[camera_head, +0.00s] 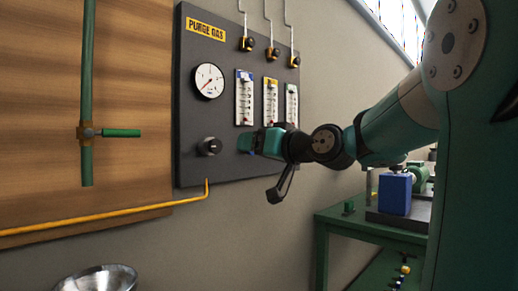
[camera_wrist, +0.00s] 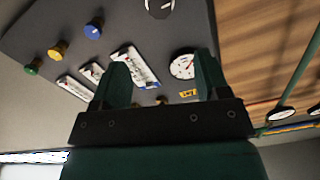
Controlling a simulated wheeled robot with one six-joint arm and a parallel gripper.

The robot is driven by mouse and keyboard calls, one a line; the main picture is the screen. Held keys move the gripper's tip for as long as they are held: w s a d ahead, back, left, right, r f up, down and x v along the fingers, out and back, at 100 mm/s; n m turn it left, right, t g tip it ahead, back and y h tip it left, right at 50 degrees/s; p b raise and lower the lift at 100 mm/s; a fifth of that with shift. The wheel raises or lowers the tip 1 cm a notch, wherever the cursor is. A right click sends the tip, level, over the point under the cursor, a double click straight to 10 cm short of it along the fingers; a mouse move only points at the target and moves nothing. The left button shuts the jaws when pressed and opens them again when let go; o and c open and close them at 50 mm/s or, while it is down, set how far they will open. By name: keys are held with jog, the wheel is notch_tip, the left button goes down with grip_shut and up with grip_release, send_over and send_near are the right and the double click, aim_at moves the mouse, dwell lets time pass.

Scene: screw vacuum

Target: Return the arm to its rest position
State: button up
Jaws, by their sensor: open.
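My gripper (camera_head: 258,141) is at the end of my outstretched teal arm, in front of the dark purge gas panel (camera_head: 222,82), to the right of the black knob (camera_head: 209,146). In the wrist view my gripper (camera_wrist: 160,72) shows two separated teal fingers with nothing held between them. The panel (camera_wrist: 140,35) fills the space beyond the fingers. I cannot tell the exact gap between fingers and panel.
The panel carries a round gauge (camera_head: 209,80) and several flow meters (camera_head: 244,97). A green pipe with a valve handle (camera_head: 121,133) and a yellow pipe (camera_head: 100,222) are at left. A green bench (camera_head: 372,229) holding a blue block (camera_head: 395,194) stands at right. A metal bowl (camera_head: 98,279) is below.

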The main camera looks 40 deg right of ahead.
jog(key=shift+s, duration=0.1)
dwell(0.5)
jog(key=s+a+f+n+g+y, duration=0.25)
jog(key=a+f+g, duration=0.25)
jog(key=a+f, duration=0.4)
jog(key=s+a+f+n+g+y, duration=0.15)
jog(key=a+f+g+y, duration=0.35)
jog(key=a, duration=0.6)
jog(key=s+a+f+n+g+h, duration=0.2)
jog(key=s+a+f+n+g, duration=0.15)
jog(key=s+f, duration=0.35)
jog(key=s+a+f+n+g+h, duration=0.2)
jog(key=s+a+f+g, duration=0.25)
jog(key=s, duration=0.45)
notch_tip(320, 180, up, 22)
jog(key=d+p, duration=0.1)
jog(key=p, duration=2.1)
jog(key=shift+w+p, duration=0.35)
jog(key=shift+p, duration=0.05)
